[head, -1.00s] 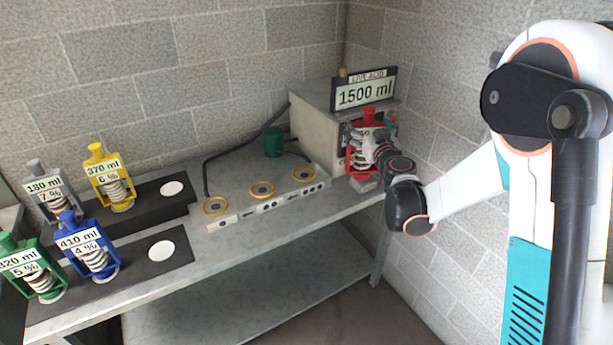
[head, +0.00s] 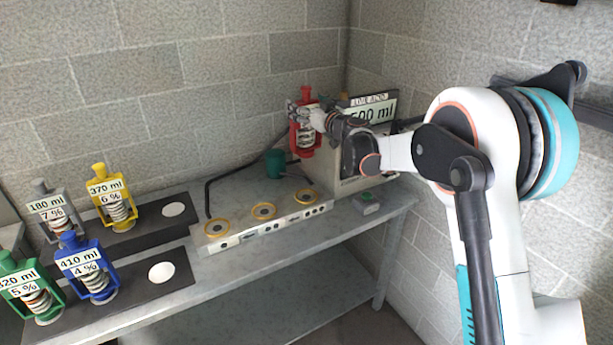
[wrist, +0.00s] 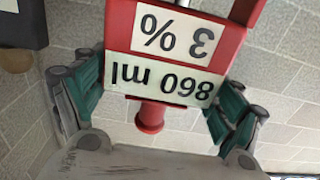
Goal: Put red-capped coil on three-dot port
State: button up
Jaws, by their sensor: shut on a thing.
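The red-capped coil (head: 304,140) is a red frame around a coil, held upright in the air above the back of the bench in the head view. My gripper (head: 314,116) is shut on it from the right. In the wrist view the coil's red frame (wrist: 232,45) carries labels that read 860 ml and 3 %, upside down, between my gripper's green-padded fingers (wrist: 155,100). The port block has three yellow-ringed ports; the right one (head: 304,196) appears to be the three-dot port, with dots on the front face below it. It is empty.
Grey, yellow (head: 115,200), blue (head: 90,268) and green (head: 32,288) coils stand at the left on dark mats with white discs. A teal cup (head: 275,163) stands behind the ports. The LIVE ACID box (head: 345,165) is at the right, with a small grey block (head: 366,203) before it.

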aim_at(307, 156)
notch_tip(307, 156, down, 18)
jog(key=b, duration=0.5)
jog(key=shift+b, duration=0.3)
jog(key=o, duration=1.9)
jog(key=shift+f, duration=0.1)
jog(key=shift+c, duration=0.2)
jog(key=shift+o, duration=0.4)
